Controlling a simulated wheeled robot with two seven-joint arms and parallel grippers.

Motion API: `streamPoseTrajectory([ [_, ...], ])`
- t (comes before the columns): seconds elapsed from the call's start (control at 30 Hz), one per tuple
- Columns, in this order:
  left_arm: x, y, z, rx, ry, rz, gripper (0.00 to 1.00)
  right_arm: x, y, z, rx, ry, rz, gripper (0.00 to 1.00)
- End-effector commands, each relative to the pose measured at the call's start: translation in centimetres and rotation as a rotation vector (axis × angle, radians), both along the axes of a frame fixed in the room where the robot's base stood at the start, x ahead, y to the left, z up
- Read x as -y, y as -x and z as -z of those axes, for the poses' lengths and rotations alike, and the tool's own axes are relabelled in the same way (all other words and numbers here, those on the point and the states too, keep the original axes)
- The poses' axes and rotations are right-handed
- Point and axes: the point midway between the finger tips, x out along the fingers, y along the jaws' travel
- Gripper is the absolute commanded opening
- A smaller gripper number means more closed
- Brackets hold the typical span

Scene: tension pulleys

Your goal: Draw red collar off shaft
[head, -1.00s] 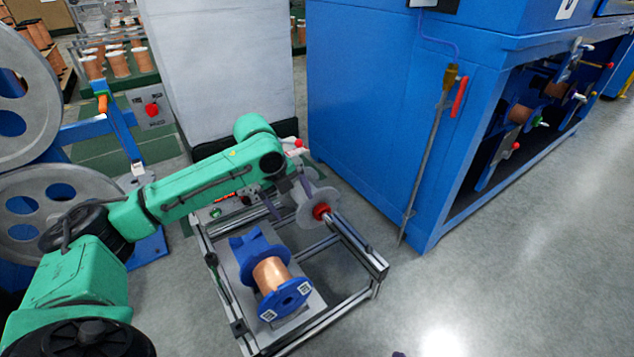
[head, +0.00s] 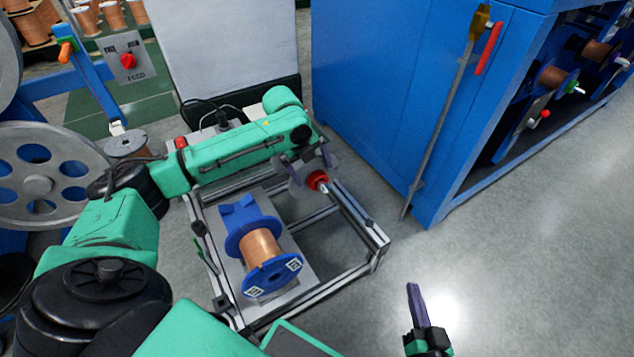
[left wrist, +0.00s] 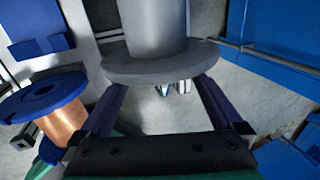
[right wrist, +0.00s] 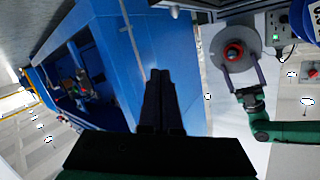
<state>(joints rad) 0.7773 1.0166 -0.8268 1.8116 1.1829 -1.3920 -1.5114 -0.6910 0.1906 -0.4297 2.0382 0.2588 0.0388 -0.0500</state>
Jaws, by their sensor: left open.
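The red collar (head: 317,181) sits on the shaft (head: 324,188) at the front face of a grey spool (head: 294,181) on the metal frame. In the right wrist view the collar (right wrist: 233,51) shows at the centre of the spool's round flange (right wrist: 223,40). My left gripper (head: 308,164) is open, its fingers spread at the spool's flange. In the left wrist view the flange (left wrist: 160,68) lies between and above the open fingers (left wrist: 160,86); the collar is hidden there. My right gripper (head: 415,292) is apart from the frame at lower right. Its fingers (right wrist: 159,74) are together and empty.
A blue spool with copper wire (head: 260,246) lies on the frame beside the shaft. The metal frame's rails (head: 362,235) surround it. A large blue cabinet (head: 385,110) stands behind to the right. The floor right of the frame is clear.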

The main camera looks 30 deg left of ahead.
Motion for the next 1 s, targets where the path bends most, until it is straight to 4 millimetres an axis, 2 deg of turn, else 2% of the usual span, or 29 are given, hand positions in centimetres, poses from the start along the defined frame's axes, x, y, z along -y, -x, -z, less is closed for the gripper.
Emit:
streamPoseTrajectory([
  [0.2, 0.1, -0.2, 1.0, -0.001, -0.001, 0.000, 1.00, 0.2, -3.3, -4.5, 0.147, -0.021, 0.024, 0.00],
  [0.5, 0.4, -0.6, 2.3, 0.001, 0.000, 0.000, 1.00, 0.7, -6.5, -11.2, 0.352, -0.052, 0.055, 0.00],
  [0.8, 0.6, -0.9, 3.6, 0.000, 0.000, 0.000, 1.00, 1.4, -8.3, -18.4, 0.563, -0.086, 0.085, 0.00],
  [1.0, 0.7, -1.1, 4.4, 0.000, -0.001, -0.001, 1.00, 1.9, -8.6, -22.8, 0.696, -0.110, 0.104, 0.00],
])
